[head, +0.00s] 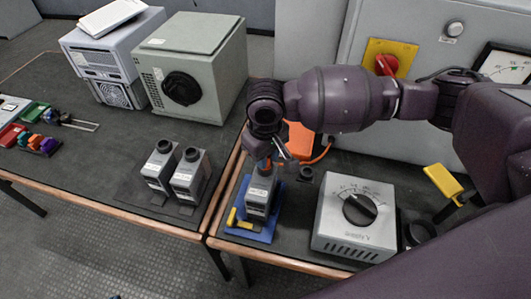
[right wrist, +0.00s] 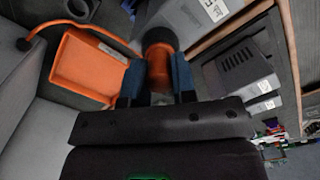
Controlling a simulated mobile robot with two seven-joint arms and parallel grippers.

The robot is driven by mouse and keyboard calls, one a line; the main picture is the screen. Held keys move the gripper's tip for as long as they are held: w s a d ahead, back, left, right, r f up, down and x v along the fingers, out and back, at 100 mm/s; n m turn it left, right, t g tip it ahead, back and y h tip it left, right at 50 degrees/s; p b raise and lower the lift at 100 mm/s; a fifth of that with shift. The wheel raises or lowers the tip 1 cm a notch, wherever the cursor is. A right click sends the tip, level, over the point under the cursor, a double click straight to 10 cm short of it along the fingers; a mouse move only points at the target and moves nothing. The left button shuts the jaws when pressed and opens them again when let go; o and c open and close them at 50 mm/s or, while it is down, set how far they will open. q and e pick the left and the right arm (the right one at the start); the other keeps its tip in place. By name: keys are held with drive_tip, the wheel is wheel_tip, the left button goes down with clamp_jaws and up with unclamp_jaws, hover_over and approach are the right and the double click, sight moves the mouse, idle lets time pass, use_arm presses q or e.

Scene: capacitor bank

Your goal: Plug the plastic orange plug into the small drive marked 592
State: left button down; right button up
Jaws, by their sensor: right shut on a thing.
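My right gripper (head: 270,158) is shut on the orange plug, just above a small grey drive (head: 257,197) on a blue mat. In the right wrist view the orange plug (right wrist: 158,68) sits between the blue fingertips, its far end at the drive's dark round socket (right wrist: 158,38). They look in line, but I cannot tell how deep the plug sits. Two more small grey drives, one left (head: 158,168) and one right (head: 188,175), stand upright on the left table. The number labels are too small to read. My left gripper is not in view.
An orange box (head: 300,141) with an orange cable lies behind the gripper. A grey dial box (head: 352,222) stands right of the mat (head: 236,205). A yellow piece (head: 236,219) lies at the drive's foot. Grey cabinets (head: 213,55) stand at the back left.

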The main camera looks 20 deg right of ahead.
drive_tip(key=o, duration=1)
wheel_tip(320, 180, up, 9)
drive_tip(key=shift+r+p, duration=0.2)
drive_tip(key=shift+p, duration=0.85)
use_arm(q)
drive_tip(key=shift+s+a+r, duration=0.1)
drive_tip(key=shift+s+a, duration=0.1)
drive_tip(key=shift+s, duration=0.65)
use_arm(e)
drive_tip(key=shift+r, duration=0.75)
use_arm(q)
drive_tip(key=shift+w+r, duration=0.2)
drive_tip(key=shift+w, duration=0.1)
